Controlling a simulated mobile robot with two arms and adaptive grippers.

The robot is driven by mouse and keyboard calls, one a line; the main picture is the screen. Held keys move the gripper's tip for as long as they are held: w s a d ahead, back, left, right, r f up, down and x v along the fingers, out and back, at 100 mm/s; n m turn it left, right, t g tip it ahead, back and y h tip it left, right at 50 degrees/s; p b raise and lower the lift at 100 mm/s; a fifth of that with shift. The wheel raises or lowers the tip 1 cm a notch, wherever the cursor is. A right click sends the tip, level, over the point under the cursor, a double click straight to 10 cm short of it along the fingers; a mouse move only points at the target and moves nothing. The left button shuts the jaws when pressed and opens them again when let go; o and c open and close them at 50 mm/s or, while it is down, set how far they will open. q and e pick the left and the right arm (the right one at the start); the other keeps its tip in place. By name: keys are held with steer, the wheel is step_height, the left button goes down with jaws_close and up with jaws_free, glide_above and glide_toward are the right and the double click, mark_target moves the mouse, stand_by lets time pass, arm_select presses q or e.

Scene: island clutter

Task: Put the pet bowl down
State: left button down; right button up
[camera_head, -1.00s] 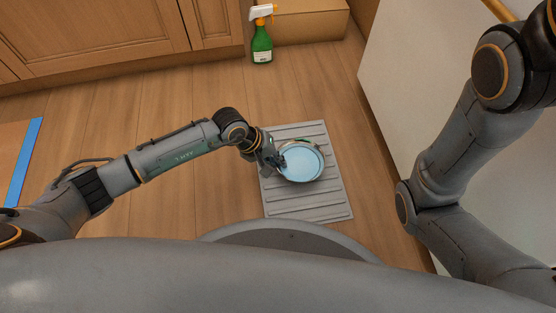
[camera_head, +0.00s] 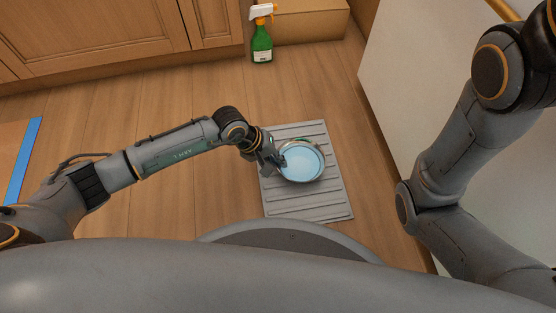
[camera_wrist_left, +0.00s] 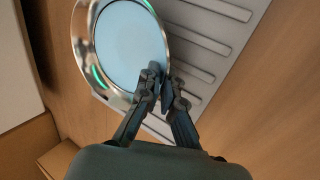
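The pet bowl (camera_head: 303,161) is a round metal bowl with a light blue inside. In the head view it is over the grey ribbed mat (camera_head: 310,205); I cannot tell whether it touches the mat. My left gripper (camera_head: 281,163) is at the bowl's left rim. In the left wrist view, the left gripper's fingers (camera_wrist_left: 160,92) are closed across the rim of the bowl (camera_wrist_left: 126,42), with one finger inside. The mat (camera_wrist_left: 215,30) lies behind it. My right arm shows at the right, but its gripper is out of view.
A green spray bottle (camera_head: 262,42) with an orange and white head stands by the wooden cabinets (camera_head: 100,35). A pale panel (camera_head: 415,90) is on the right. Blue tape (camera_head: 24,160) edges a board at the left. Wooden floor around the mat is clear.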

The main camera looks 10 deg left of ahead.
arm_select(q)
steer(key=shift+f+b, duration=0.6)
steer(key=shift+f, duration=0.05)
stand_by(0.8)
steer(key=c, duration=1.4)
jaws_free()
steer(key=shift+c, duration=0.2)
steer(key=v, duration=1.2)
